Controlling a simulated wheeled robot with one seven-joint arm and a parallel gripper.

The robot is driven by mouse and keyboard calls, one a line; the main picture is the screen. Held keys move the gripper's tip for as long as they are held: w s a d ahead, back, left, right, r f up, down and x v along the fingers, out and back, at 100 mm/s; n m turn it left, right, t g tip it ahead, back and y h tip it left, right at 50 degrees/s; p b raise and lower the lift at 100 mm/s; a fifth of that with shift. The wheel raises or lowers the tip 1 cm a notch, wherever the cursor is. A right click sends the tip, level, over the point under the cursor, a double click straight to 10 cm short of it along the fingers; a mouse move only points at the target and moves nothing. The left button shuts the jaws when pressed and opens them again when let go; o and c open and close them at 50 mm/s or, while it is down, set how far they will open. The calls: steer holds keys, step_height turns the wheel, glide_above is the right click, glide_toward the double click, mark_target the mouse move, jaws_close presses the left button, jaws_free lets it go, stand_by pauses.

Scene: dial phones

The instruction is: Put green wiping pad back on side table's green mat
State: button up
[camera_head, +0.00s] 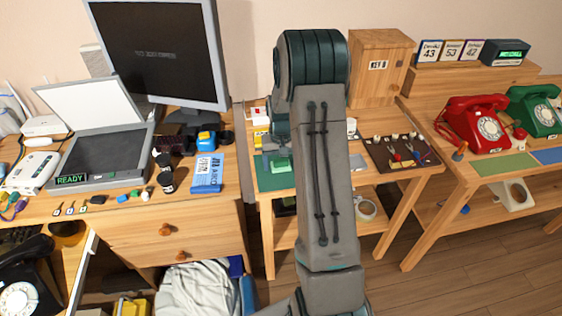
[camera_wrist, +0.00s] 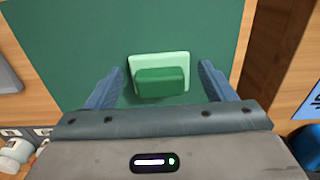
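The green wiping pad (camera_wrist: 172,60), a dark green block on a pale green base, lies on the side table's green mat (camera_wrist: 75,40) in the wrist view. In the head view the pad (camera_head: 280,164) shows on the mat (camera_head: 273,182), partly behind my arm. My gripper (camera_wrist: 162,76) is open, with one blue-grey finger on each side of the pad and a visible gap to both. Nothing is held. The fingertips are hidden in the head view.
On the side table, a dark tray (camera_head: 388,158) with tools stands right of my arm and a wooden cabinet (camera_head: 380,68) at the back. The desk at left holds a monitor (camera_head: 155,50) and several small items. A red phone (camera_head: 478,122) stands at right.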

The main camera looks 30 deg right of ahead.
mark_target(281, 161)
step_height(281, 161, up, 12)
steer(key=s+a+r+n+t, duration=0.1)
steer(key=s+a+r, duration=0.7)
steer(key=s+a, duration=0.15)
steer(key=s+a+n+t, duration=0.1)
steer(key=s+a, duration=0.2)
steer(key=s, duration=0.4)
steer(key=s+a+n, duration=0.1)
steer(key=s+a, duration=0.2)
steer(key=s, duration=0.5)
steer(key=shift+s+a+r+t, duration=0.15)
steer(key=shift+s+r+t, duration=0.1)
steer(key=shift+r+t, duration=0.15)
